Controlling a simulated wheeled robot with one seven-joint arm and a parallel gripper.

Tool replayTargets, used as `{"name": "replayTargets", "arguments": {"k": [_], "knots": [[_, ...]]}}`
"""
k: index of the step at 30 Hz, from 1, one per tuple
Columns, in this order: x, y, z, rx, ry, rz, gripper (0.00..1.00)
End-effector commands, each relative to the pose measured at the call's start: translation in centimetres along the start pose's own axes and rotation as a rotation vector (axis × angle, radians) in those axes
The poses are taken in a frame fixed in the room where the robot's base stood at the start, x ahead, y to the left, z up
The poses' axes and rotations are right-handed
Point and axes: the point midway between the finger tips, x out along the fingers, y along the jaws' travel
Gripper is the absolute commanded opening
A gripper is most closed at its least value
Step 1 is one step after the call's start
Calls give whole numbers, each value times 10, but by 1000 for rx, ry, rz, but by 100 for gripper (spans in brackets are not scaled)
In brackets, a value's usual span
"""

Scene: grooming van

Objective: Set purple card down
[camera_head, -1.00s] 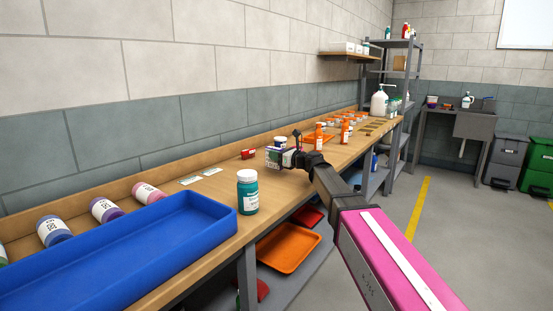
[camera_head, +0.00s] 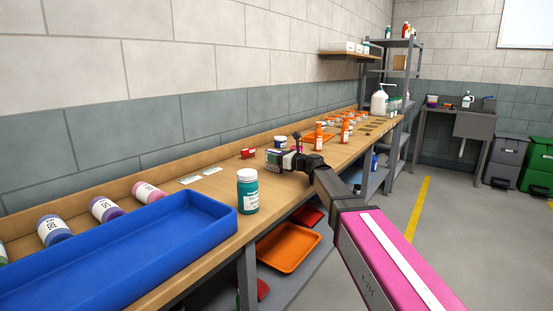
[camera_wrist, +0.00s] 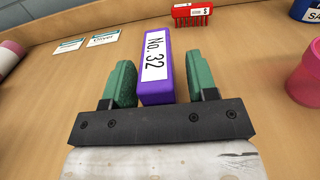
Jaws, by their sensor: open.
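The purple card (camera_wrist: 155,65) is a thick purple block with a white "No. 32" label. In the wrist view it stands between the two green fingers of my gripper (camera_wrist: 158,78), with narrow gaps on both sides. My gripper is open around it and low over the wooden bench. In the head view my gripper (camera_head: 275,159) is over the middle of the bench, beyond the teal-labelled jar. The card is too small to make out clearly there.
A teal jar (camera_head: 247,190) and a blue tray (camera_head: 130,250) are nearer on the bench. A blue-labelled jar (camera_head: 281,142) stands behind my gripper. Orange bottles (camera_head: 319,136) stand farther along.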

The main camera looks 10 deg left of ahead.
Motion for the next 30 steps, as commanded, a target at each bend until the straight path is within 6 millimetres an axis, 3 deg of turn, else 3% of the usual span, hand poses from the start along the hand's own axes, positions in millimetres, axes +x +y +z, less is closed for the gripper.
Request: {"name": "replayTargets", "arguments": {"k": [16, 22, 30], "knots": [[-100, 1, -1, 0, 0, -2, 53], [-116, 0, 0, 1, 0, -1, 53], [-119, 0, 0, 0, 0, 0, 53]]}}
